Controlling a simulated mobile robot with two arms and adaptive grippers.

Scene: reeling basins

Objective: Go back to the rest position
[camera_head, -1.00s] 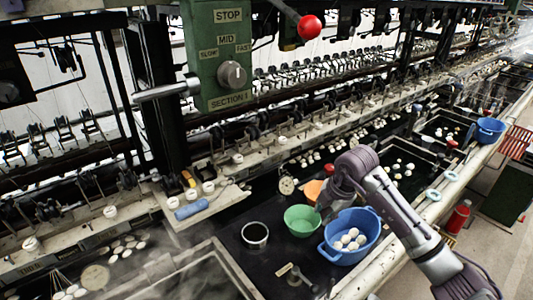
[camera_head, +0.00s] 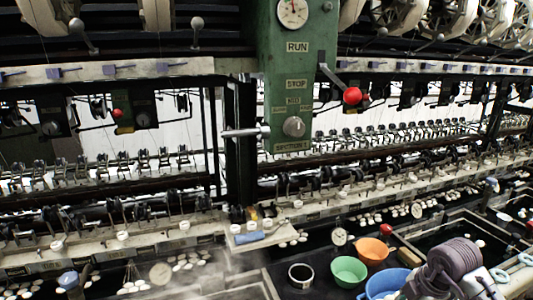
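My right arm (camera_head: 455,262) comes in at the lower right, its purple-grey joint in front of the blue basin (camera_head: 384,283). Its gripper is not visible; it is hidden behind the arm or below the picture's edge. My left arm and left gripper are not in view. No held object shows.
A green bowl (camera_head: 348,271), an orange bowl (camera_head: 372,250) and a dark-filled cup (camera_head: 301,275) stand on the black bench beside the blue basin. The green control post (camera_head: 290,75) with a red-knobbed lever (camera_head: 352,96) rises behind. White cocoons lie in the basins.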

